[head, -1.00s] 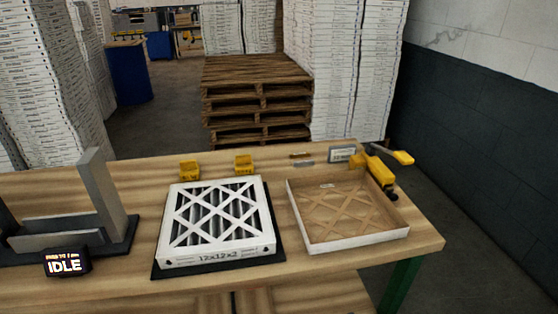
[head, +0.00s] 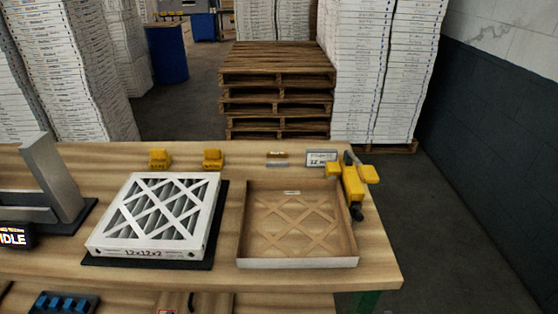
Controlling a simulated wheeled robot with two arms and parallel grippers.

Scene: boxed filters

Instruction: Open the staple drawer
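No drawer shows clearly in the head view. Below the table's front edge, a lower wooden surface (head: 250,303) shows, with a small dark upright piece (head: 190,301) and a bit of a red label (head: 166,311) at the bottom edge of the picture. I cannot tell whether these belong to the staple drawer, as the rest is cut off. A yellow tool, which looks like a stapler (head: 351,186), lies at the right end of the table against the open tray's corner. Neither of my grippers is in view.
The wooden table (head: 225,275) holds a white framed filter (head: 160,215) on a black mat and an open cardboard tray (head: 297,263). Two yellow blocks stand behind (head: 213,158). A grey metal fixture (head: 55,180) is at left. Blue items (head: 62,302) sit lower left.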

